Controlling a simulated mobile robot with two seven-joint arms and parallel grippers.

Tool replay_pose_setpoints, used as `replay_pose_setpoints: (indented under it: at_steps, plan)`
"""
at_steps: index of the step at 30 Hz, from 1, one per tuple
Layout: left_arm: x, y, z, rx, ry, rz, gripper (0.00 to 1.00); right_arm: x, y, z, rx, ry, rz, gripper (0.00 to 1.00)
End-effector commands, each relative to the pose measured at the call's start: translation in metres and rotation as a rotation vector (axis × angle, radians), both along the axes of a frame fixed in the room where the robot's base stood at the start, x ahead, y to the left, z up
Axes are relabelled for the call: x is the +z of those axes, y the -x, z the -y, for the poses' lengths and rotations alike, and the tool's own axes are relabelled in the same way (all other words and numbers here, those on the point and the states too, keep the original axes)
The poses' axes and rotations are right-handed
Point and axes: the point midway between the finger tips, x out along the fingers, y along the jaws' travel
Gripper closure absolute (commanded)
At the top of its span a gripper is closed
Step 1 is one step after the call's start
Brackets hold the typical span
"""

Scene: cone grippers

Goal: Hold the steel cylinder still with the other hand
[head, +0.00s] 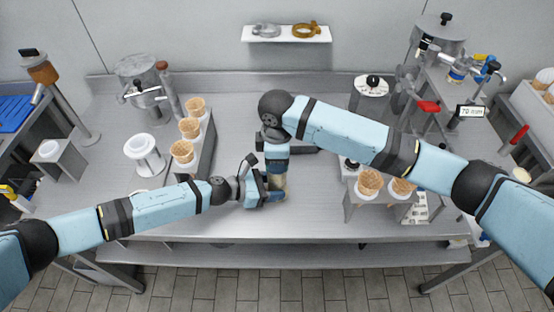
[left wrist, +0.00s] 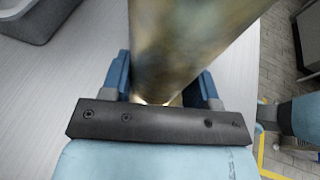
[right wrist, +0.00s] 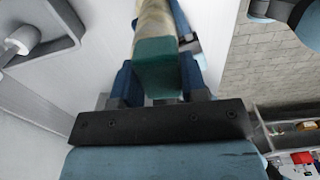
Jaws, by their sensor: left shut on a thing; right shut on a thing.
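The steel cylinder (head: 279,183) stands near the front middle of the bench, mostly hidden by my grippers, looking brownish and shiny. In the left wrist view the cylinder (left wrist: 185,45) fills the space between the blue fingers of my left gripper (head: 273,193), which is shut on it low down from the left. My right gripper (head: 277,169) points down from above. It is shut on a teal piece (right wrist: 158,68) in line with the cylinder (right wrist: 152,20), which shows beyond as a pale cream length. Whether the teal piece is joined to the cylinder cannot be told.
A stand with several cones (head: 183,152) is at the left, beside a white spool-like stand (head: 145,155). Two cones (head: 369,183) sit in a stand at the right. A white wall shelf (head: 287,35) holds rings. Bare bench lies in front of the right cone stand.

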Motion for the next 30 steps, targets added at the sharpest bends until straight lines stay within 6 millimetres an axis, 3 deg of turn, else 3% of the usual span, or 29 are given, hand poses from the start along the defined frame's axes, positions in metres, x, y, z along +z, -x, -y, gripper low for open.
replay_pose_setpoints:
  at_steps: [10, 26, 30]
  plan:
    - [0.000, 0.000, 0.000, 0.000, 0.000, 0.001, 0.68, 0.000, -0.031, 0.000, -0.001, 0.001, 0.000, 0.83]
    - [0.000, 0.000, 0.000, 0.000, 0.000, 0.000, 0.68, -0.001, 0.021, 0.000, 0.001, 0.000, -0.001, 0.83]
    - [0.000, 0.000, 0.000, 0.000, 0.000, 0.001, 0.68, -0.001, 0.005, 0.000, -0.002, 0.000, 0.001, 0.83]
